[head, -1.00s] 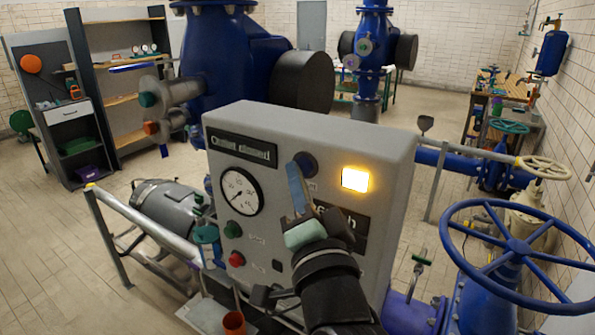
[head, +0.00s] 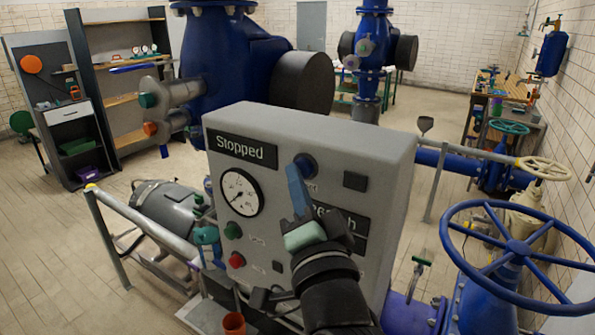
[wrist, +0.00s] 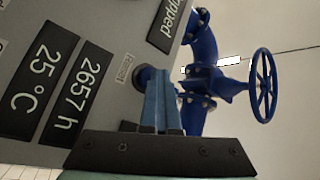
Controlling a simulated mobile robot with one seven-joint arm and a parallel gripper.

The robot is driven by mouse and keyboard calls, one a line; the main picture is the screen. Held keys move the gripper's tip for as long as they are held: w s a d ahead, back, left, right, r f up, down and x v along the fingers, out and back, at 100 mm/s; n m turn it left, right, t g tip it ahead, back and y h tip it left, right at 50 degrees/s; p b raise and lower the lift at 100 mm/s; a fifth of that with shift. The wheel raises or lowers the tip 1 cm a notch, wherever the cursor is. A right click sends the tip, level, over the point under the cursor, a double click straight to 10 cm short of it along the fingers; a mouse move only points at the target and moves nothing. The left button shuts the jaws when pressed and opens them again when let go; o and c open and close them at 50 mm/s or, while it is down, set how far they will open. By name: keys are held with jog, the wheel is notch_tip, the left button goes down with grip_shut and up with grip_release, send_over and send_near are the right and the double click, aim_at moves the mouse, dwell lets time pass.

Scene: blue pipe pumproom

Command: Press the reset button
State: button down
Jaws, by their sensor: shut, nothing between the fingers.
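The grey control box (head: 375,150) stands in the middle of the head view. A round dark blue button (head: 306,165) sits on the upper part of its face, with a small label below it. In the wrist view the button (wrist: 143,76) is partly hidden behind my fingertips, beside a small label that seems to read RESET. My gripper (head: 297,178), with blue fingers, is shut and empty. Its tips (wrist: 161,80) are right at the button; I cannot tell whether they touch it. The sign (head: 240,150) reads "Stopped". The square lamp (head: 355,181) is dark.
A gauge (head: 241,192), a green button (head: 233,230) and a red button (head: 237,260) are on the box's left side. A large blue handwheel (head: 516,245) stands close at right. A metal rail (head: 140,225) runs at left.

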jog(key=shift+s, duration=0.1)
jog(key=s+a, duration=0.1)
jog(key=s+a+p, duration=0.1)
jog(key=s, duration=0.1)
jog(key=s+a+p, duration=0.1)
jog(key=shift+s+a, duration=0.25)
jog(key=shift+s, duration=0.1)
dwell(0.5)
